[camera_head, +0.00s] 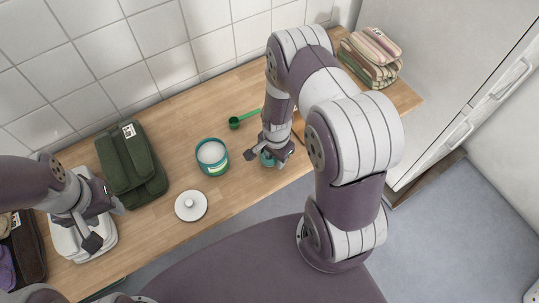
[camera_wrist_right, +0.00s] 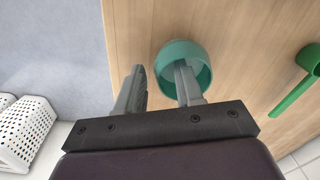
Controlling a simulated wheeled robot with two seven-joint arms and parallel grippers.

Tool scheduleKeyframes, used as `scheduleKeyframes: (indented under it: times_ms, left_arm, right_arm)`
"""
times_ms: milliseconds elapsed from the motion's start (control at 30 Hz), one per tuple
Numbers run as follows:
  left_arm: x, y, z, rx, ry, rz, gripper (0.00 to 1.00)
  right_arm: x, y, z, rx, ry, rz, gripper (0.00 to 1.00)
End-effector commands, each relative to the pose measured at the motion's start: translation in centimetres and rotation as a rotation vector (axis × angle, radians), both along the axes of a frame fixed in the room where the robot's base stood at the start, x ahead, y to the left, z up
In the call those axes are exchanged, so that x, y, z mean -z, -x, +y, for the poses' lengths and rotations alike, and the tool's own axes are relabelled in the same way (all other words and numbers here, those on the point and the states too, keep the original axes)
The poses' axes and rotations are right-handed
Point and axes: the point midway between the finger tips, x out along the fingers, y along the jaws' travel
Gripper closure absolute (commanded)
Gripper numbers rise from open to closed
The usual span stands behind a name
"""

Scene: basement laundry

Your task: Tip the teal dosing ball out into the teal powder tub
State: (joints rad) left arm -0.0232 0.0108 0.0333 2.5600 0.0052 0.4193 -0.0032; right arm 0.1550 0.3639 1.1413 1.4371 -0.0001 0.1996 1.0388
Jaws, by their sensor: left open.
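The teal dosing ball (camera_head: 267,160) sits at the front edge of the counter, partly hidden by my right gripper (camera_head: 268,156). In the right wrist view the ball (camera_wrist_right: 196,60) shows as an open, hollow cup. My right gripper (camera_wrist_right: 160,80) is open there; one finger overlaps the cup's opening and the other is left of its rim. I cannot tell whether they touch it. The teal powder tub (camera_head: 212,157) stands open on the counter, left of the ball, with white powder inside. My left gripper (camera_head: 107,224) is open and empty over folded white cloth at far left.
A white round lid (camera_head: 190,205) lies in front of the tub. A green scoop (camera_head: 240,120) lies behind the ball; its handle also shows in the wrist view (camera_wrist_right: 292,94). Striped towels (camera_head: 371,55) are stacked at far right.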

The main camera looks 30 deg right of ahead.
Motion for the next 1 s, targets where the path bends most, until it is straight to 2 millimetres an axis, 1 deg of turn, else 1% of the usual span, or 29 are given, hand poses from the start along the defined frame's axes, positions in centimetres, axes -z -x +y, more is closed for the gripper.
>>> scheduleKeyframes:
  times_ms: [167, 267, 300, 600, 733, 867, 967, 1000]
  left_arm:
    - [0.0, 0.0, 0.0, 0.0, 0.0, 0.0, 0.52]
    - [0.0, 0.0, 0.0, 0.0, 0.0, 0.0, 0.52]
    - [0.0, 0.0, 0.0, 0.0, 0.0, 0.0, 0.52]
    - [0.0, 0.0, 0.0, 0.0, 0.0, 0.0, 0.52]
    - [0.0, 0.0, 0.0, 0.0, 0.0, 0.0, 0.52]
    - [0.0, 0.0, 0.0, 0.0, 0.0, 0.0, 0.52]
    - [0.0, 0.0, 0.0, 0.0, 0.0, 0.0, 0.52]
    - [0.1, 0.0, 0.0, 0.0, 0.0, 0.0, 0.52]
  right_arm:
    - [0.0, 0.0, 0.0, -0.001, 0.0, 0.0, 0.64]
    - [0.0, 0.0, 0.0, -0.001, 0.0, 0.0, 0.93]
    - [0.0, 0.0, 0.0, -0.001, 0.0, 0.0, 1.0]
    - [0.0, 0.0, 0.0, -0.001, 0.0, 0.0, 1.0]
    - [-0.5, -0.1, 0.0, -0.001, 0.0, -0.002, 1.0]
    - [-2.1, -0.1, 0.0, -0.001, 0.001, -0.004, 1.0]
    - [-4.1, -0.1, 0.0, -0.001, 0.0, -0.004, 1.0]
    - [-4.6, 0.4, -0.5, 0.002, 0.0, -0.002, 1.0]
